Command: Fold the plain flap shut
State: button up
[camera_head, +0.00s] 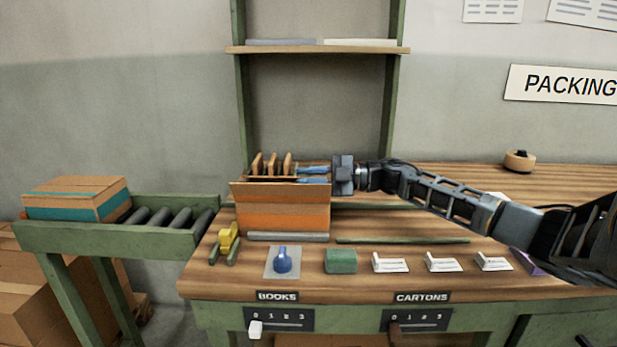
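An open brown carton (285,222) with an orange band stands on the wooden bench. Its front flap (265,189) stands raised along the near top edge and looks plain. Several brown upright pieces (272,163) show at the carton's top left; whether they are flaps or contents is unclear. My gripper (312,175) reaches in from the right, above the carton's right half and behind the front flap. Its two blue fingers point left with a small gap between them, and nothing is clearly held. The carton's inside and its other flaps are mostly hidden.
A roller conveyor (100,238) at left bears a closed carton (75,198). A yellow tool (228,237), a blue-knobbed stamp (282,261), a green block (341,261) and white cards (390,263) line the bench front. A tape roll (519,161) sits at back right.

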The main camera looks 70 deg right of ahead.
jog(key=shift+o, duration=1.2)
